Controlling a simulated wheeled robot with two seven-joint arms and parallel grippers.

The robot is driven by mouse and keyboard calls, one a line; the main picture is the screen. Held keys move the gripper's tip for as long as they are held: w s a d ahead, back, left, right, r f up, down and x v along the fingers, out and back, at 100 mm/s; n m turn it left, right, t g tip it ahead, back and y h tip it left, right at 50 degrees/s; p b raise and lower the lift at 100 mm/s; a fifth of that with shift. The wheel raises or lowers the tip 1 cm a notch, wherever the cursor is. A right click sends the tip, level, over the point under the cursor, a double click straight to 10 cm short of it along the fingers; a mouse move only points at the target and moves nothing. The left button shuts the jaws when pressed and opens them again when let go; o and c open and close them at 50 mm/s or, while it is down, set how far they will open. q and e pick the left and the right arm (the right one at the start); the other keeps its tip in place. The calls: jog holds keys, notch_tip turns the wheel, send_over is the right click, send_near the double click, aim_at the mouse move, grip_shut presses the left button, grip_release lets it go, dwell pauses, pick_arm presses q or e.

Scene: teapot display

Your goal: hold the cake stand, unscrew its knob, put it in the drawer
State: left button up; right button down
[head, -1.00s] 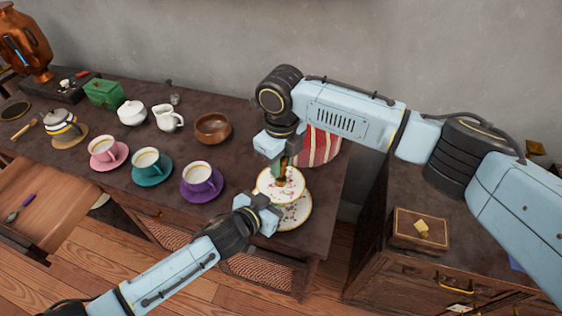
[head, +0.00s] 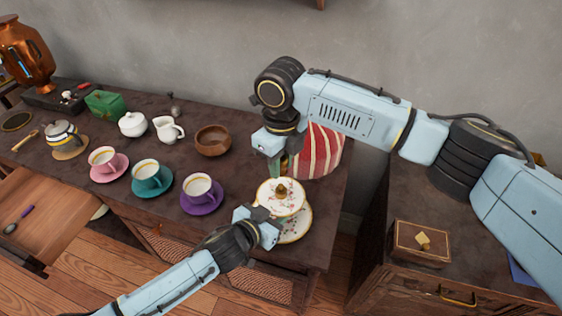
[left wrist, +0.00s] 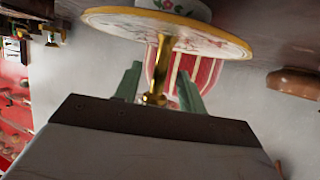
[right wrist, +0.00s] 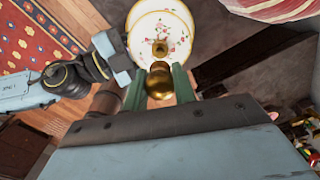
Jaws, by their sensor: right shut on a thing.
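The two-tier cake stand has white flowered plates with gold rims; its upper plate (head: 270,205) has a gold fitting (right wrist: 160,47) at its centre. My right gripper (right wrist: 160,82) is shut on the gold knob (right wrist: 160,90), above the upper plate and apart from it. My left gripper (left wrist: 158,72) reaches in at the stand's left side. Its fingers are open on either side of the gold stem (left wrist: 156,82), with visible gaps. The lower plate (left wrist: 120,23) shows in the left wrist view. An open wooden drawer (head: 50,215) is at the far left.
Cups on saucers (head: 201,190), a brown bowl (head: 212,140) and white pots stand left of the stand. A red striped thing (head: 318,150) is behind it. A low cabinet with a brown box (head: 420,243) stands right. A purple-handled spoon (head: 20,220) lies in the open drawer.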

pick_arm(q)
jog(key=v, duration=1.2)
jog(key=shift+a, duration=0.15)
